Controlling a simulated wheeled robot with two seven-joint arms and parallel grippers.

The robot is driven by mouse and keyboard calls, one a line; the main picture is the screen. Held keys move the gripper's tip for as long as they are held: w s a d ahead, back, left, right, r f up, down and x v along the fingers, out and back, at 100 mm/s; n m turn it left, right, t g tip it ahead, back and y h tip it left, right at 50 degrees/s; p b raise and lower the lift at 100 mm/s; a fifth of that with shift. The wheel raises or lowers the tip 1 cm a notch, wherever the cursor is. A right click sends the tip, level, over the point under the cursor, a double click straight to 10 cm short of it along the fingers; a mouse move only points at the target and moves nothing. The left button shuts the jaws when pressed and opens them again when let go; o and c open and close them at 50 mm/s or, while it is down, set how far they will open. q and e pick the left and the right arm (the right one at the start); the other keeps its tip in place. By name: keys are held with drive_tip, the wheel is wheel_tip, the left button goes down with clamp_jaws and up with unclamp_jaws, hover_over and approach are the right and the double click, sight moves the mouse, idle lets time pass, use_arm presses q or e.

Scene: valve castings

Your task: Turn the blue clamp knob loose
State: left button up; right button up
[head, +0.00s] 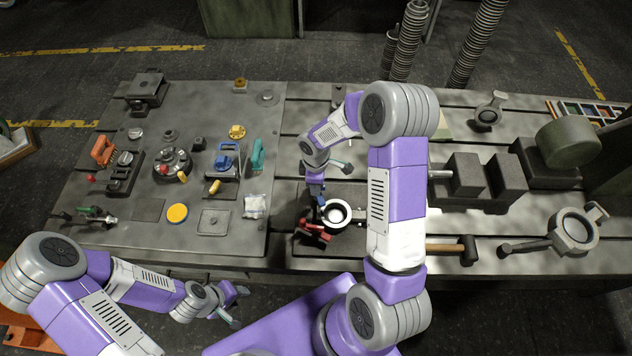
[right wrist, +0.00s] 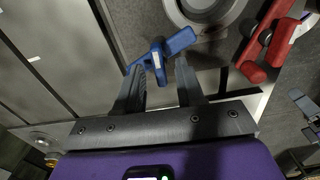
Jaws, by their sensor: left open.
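The blue clamp knob (right wrist: 176,42) has several arms and shows at the top middle of the right wrist view, beside a round grey casting (right wrist: 205,12). In the head view the knob (head: 320,200) is small, left of the casting's bright ring (head: 337,213). My right gripper (right wrist: 164,68) is at the knob with its fingers apart. One knob arm reaches between the fingertips; I cannot tell whether they touch it. In the head view my right gripper (head: 317,184) points down over the knob. My left gripper (head: 236,304) is open and empty in front of the bench.
A red clamp (head: 314,230) lies beside the casting; its red handle (right wrist: 265,42) shows in the right wrist view. A hammer (head: 452,247) and another casting (head: 574,230) are to the right. The left plate (head: 150,210) carries several clamps and fittings.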

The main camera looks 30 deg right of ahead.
drive_tip(key=shift+r, duration=0.1)
wheel_tip(320, 180, up, 8)
drive_tip(key=shift+f+p, duration=0.25)
drive_tip(key=shift+p, duration=0.55)
drive_tip(key=shift+f, duration=0.1)
